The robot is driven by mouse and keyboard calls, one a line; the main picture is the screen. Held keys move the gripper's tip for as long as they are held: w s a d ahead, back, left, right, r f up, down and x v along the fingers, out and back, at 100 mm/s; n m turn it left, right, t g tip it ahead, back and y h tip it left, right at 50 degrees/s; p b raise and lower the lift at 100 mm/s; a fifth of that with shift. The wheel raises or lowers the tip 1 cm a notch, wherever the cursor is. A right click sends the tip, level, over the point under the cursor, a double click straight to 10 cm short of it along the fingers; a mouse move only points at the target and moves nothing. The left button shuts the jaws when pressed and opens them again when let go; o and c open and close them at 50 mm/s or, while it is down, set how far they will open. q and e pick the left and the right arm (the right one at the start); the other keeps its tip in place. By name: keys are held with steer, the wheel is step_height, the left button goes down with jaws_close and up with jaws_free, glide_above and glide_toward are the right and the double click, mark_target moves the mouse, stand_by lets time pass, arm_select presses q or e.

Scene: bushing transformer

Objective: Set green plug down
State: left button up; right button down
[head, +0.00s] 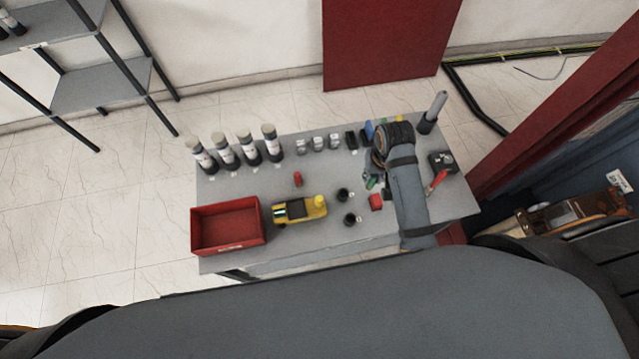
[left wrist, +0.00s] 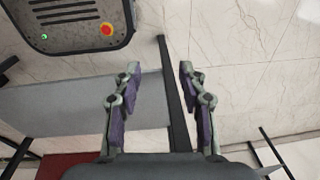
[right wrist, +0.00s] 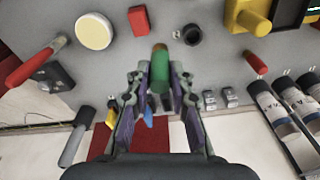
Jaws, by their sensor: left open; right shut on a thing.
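The green plug (right wrist: 159,75), with a brown-orange end, is between the fingers of my right gripper (right wrist: 160,72) in the right wrist view. The gripper is shut on it, above the grey table (right wrist: 120,70); whether the plug touches the table cannot be told. In the head view my right gripper (head: 374,178) is over the right half of the table (head: 280,242), and the green plug (head: 371,184) is small and partly hidden. My left gripper (left wrist: 158,78) is open and empty in the left wrist view, and out of the head view.
Near the plug are a red block (head: 376,202) and two dark cups (head: 343,194). A yellow device (head: 301,210), a red bin (head: 228,246) and a red cylinder (head: 297,179) are to the left. Several bottles (head: 248,148) stand at the back left.

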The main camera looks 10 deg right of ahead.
arm_select(q)
steer(key=w+r, duration=0.3)
steer(key=w, duration=0.1)
arm_select(e)
steer(key=s+a+r+n, duration=0.1)
steer(key=s+n, duration=0.1)
steer(key=b, duration=0.6)
glide_above(337, 177)
steer(key=shift+n, duration=0.3)
step_height(337, 177, down, 13)
steer(key=shift+w+f, duration=0.1)
steer(key=shift+f, duration=0.1)
steer(key=shift+r+p, duration=0.25)
steer(key=shift+p, duration=0.25)
steer(key=shift+f, duration=0.15)
arm_select(q)
step_height(337, 177, down, 6)
steer(key=s, duration=0.2)
steer(key=shift+s+f, duration=0.25)
steer(key=shift+s, duration=0.05)
arm_select(e)
steer(key=c, duration=1.2)
jaws_free()
